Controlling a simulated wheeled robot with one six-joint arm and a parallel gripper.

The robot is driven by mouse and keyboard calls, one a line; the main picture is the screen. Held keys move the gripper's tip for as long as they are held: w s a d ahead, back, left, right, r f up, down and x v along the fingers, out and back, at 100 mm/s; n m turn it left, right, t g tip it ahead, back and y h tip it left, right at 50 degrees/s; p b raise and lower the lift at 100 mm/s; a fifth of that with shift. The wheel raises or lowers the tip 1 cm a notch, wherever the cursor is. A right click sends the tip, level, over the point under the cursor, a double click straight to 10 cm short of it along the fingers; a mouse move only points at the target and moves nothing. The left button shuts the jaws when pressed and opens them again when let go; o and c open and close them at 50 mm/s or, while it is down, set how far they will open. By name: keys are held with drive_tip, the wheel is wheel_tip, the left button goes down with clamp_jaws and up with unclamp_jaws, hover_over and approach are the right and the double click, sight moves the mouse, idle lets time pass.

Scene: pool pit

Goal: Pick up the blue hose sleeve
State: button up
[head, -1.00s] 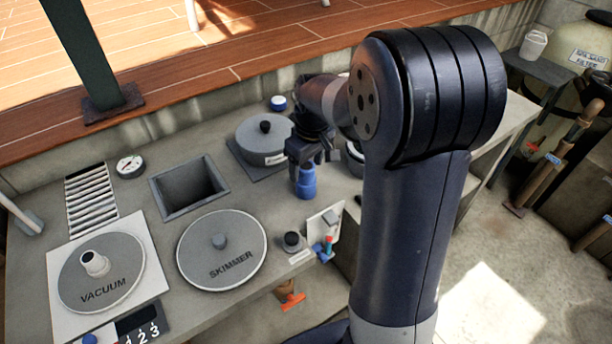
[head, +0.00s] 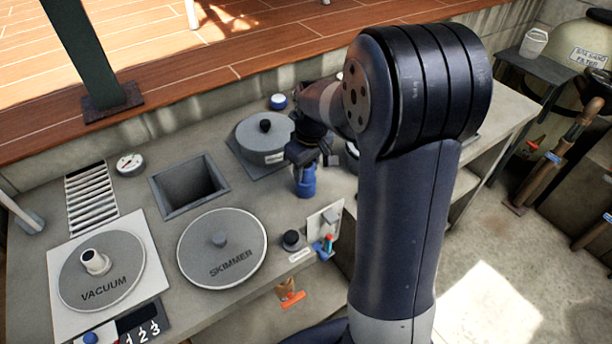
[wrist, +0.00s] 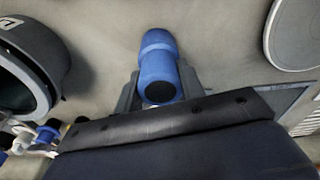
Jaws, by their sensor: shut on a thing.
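The blue hose sleeve (head: 306,184) is upright on or just above the grey counter, right of the round lidded pot; I cannot tell whether its base touches the counter. My gripper (head: 307,160) is above it, pointing down, with its fingers around the sleeve's upper part. In the wrist view the sleeve (wrist: 158,68) shows its dark open end towards the camera, and my gripper (wrist: 160,92) has a finger on each side of it, shut on it.
The skimmer lid (head: 222,248) and the vacuum plate (head: 100,272) lie to the left. A square opening (head: 190,187) is behind them. A lidded pot (head: 262,138) stands close behind the sleeve. A black knob (head: 292,240) and small coloured valve (head: 325,246) are near the counter's front edge.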

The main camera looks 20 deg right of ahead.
wheel_tip(320, 180, up, 10)
drive_tip(key=shift+r, duration=0.1)
idle(0.5)
